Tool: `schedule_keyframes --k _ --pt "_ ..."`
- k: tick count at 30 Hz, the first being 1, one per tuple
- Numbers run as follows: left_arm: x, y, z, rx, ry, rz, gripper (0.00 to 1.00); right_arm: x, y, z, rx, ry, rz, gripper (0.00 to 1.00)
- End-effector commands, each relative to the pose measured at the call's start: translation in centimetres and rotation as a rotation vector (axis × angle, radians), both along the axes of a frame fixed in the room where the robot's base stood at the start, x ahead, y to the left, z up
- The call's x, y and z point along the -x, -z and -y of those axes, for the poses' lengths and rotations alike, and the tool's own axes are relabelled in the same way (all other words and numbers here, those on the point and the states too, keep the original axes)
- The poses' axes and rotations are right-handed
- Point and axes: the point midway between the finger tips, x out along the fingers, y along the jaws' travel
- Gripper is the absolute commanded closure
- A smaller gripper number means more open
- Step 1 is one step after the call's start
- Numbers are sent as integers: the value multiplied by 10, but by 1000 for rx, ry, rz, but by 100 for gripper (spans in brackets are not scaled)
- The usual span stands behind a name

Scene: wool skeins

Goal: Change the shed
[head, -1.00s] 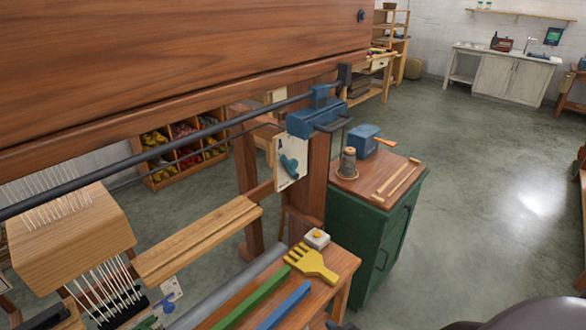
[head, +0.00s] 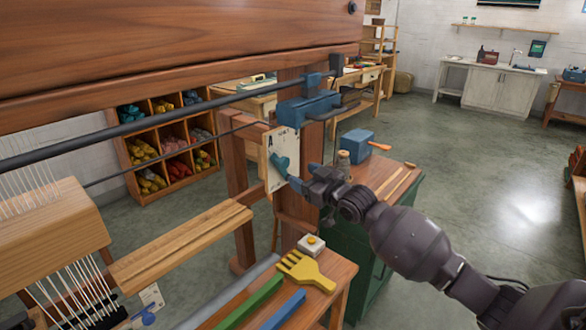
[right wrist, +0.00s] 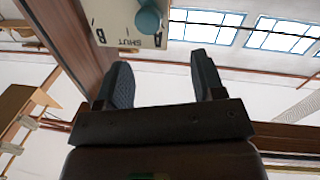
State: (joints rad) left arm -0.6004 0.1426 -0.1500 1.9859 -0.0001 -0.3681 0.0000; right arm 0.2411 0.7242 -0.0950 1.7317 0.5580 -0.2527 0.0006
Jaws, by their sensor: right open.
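A white plate (head: 274,185) with a teal turning handle (head: 281,166) is fixed to the loom's wooden post, under a blue metal block (head: 306,108). The letter A shows near the plate's top. In the right wrist view, the plate (right wrist: 112,28) reads "B" and "SHUT", and the handle's round teal end (right wrist: 148,20) shows at the top edge. My right gripper (head: 298,182) is just right of the handle, pointing at it. It is open and empty, its fingers (right wrist: 160,78) apart and short of the handle. Which mark the handle points to is unclear. My left gripper is not in view.
A wooden bench (head: 330,268) below holds a yellow comb (head: 305,271), a small box with a yellow button (head: 311,245), and green and blue bars. A green cabinet (head: 368,270) stands behind my right arm. White warp threads (head: 75,290) hang at left. Dark rods cross above.

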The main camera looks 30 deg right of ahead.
Motion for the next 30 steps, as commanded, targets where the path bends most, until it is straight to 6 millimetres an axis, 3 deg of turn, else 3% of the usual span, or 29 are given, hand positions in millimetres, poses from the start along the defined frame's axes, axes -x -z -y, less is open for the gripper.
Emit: schedule_keyframes --k 3,11,30 --pt "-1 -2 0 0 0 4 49 -1 4 10 -67 2 -17 38" --pt "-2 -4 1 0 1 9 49 -7 4 10 -135 -8 -12 38" --pt "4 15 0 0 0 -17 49 -90 6 -9 -133 -8 -15 38"
